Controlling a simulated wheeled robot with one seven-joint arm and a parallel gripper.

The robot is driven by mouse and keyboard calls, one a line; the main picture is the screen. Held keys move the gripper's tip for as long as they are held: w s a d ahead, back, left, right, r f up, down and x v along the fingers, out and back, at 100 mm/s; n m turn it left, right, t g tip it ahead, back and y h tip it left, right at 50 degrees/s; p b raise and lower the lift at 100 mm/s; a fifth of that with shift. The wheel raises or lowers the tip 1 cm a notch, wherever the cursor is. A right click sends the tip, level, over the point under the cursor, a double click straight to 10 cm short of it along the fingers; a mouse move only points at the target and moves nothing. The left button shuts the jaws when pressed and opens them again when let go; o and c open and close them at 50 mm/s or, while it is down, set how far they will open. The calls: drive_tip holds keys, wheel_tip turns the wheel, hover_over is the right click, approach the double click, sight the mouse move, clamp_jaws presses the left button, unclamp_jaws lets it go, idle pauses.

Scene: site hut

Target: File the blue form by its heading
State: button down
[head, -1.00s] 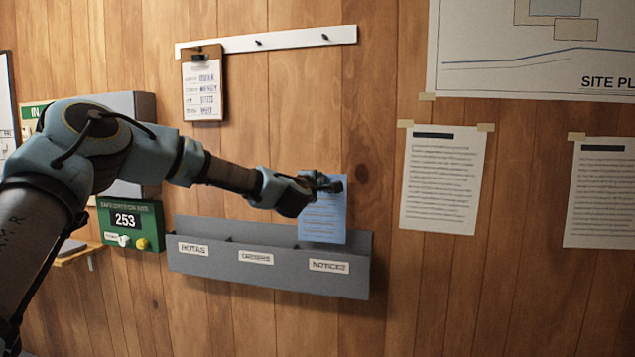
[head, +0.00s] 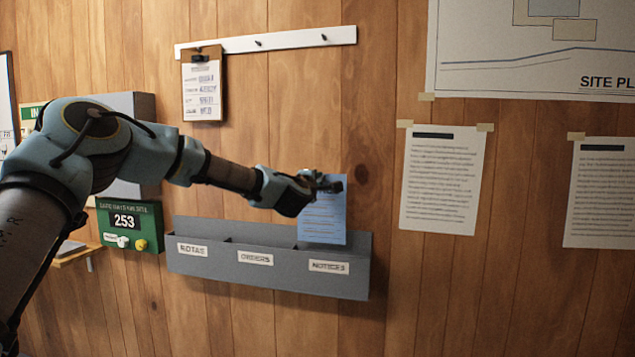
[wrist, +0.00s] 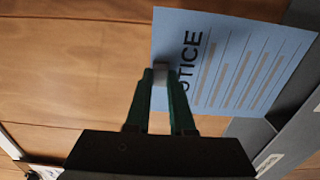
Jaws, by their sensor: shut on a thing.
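The blue form (head: 324,219) hangs upright from my gripper (head: 328,186), which is shut on its upper part. The grey wall rack (head: 205,263) has three compartments labelled ROTAS (head: 192,249), ORDERS (head: 255,258) and NOTICES (head: 329,267). The form's lower edge is at the NOTICES compartment, overlapping its back panel and reaching near the front wall. I cannot tell how far inside it is.
A clipboard (head: 202,90) hangs from a white peg rail (head: 280,40) above. A green counter sign (head: 130,225) reading 253 is left of the rack. Taped sheets (head: 441,185) hang on the wooden wall to the right. The wall below the rack is clear.

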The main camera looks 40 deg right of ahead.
sight(320, 220)
drive_tip(key=shift+f+b, duration=0.15)
drive_tip(key=shift+b, duration=0.3)
drive_tip(key=shift+f+b, duration=1.4)
drive_tip(key=shift+b, duration=0.2)
drive_tip(key=shift+f+b, duration=1.55)
drive_tip(key=shift+b, duration=0.2)
drive_tip(key=shift+f+b, duration=1.6)
drive_tip(key=shift+b, duration=0.1)
drive_tip(key=shift+f, duration=0.1)
drive_tip(key=shift+f+b, duration=1.45)
drive_tip(key=shift+b, duration=0.2)
